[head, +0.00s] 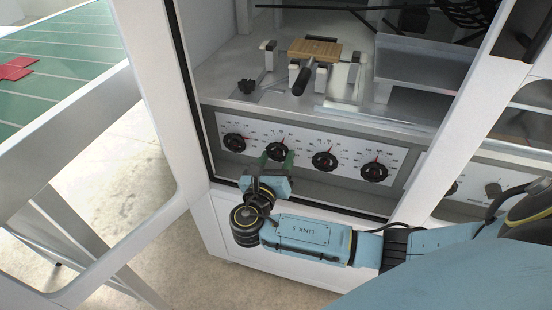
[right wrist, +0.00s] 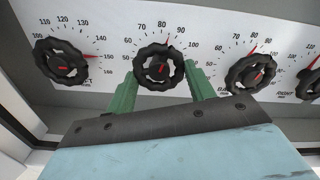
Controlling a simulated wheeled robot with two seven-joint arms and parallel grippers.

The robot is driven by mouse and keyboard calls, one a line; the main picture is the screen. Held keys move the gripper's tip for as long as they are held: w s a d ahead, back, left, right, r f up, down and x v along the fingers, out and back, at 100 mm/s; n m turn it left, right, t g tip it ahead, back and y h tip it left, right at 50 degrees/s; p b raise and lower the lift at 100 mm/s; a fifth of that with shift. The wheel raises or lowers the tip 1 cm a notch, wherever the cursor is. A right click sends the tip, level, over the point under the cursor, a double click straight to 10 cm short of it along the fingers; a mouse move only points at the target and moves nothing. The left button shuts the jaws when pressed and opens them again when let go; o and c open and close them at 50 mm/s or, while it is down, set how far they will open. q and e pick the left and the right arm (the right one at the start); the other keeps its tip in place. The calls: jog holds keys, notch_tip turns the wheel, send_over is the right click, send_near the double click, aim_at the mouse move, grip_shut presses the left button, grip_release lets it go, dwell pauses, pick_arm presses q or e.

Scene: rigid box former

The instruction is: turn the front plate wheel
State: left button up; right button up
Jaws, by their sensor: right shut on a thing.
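A row of black lobed wheels with red pointers sits on a white scale panel (head: 232,122). My right gripper (head: 277,163) is at the second wheel from the left (head: 276,149). In the right wrist view, its green fingers stand on either side of this wheel (right wrist: 158,66), shut on it. The wheel's red pointer lies between 80 and 90 on its scale. Its name label is hidden behind the gripper, so I cannot read whether it is the front plate wheel. My left gripper is out of view.
The first wheel (right wrist: 62,61) and the third wheel (right wrist: 250,73) flank the gripper closely. A fourth wheel (head: 374,171) is farther right. Above the panel is a metal deck with a wooden block (head: 314,50) and a black-handled clamp (head: 304,78). White frame posts (head: 158,85) border the opening.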

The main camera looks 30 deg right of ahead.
jog(key=m+p, duration=0.3)
jog(key=m, duration=0.2)
jog(key=shift+a+m, duration=0.15)
jog(key=shift+m, duration=0.15)
jog(key=shift+w+m+p, duration=0.1)
jog(key=shift+m+p, duration=0.3)
jog(key=shift+m, duration=1.4)
jog(key=m, duration=0.2)
jog(key=shift+m, duration=0.3)
jog(key=shift+w+m+b, duration=0.1)
jog(key=shift+m+b, duration=0.25)
jog(key=shift+m, duration=0.85)
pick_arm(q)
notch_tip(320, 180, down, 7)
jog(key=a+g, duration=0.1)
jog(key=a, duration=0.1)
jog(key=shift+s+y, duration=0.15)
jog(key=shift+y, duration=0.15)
pick_arm(e)
jog(key=shift+m, duration=0.3)
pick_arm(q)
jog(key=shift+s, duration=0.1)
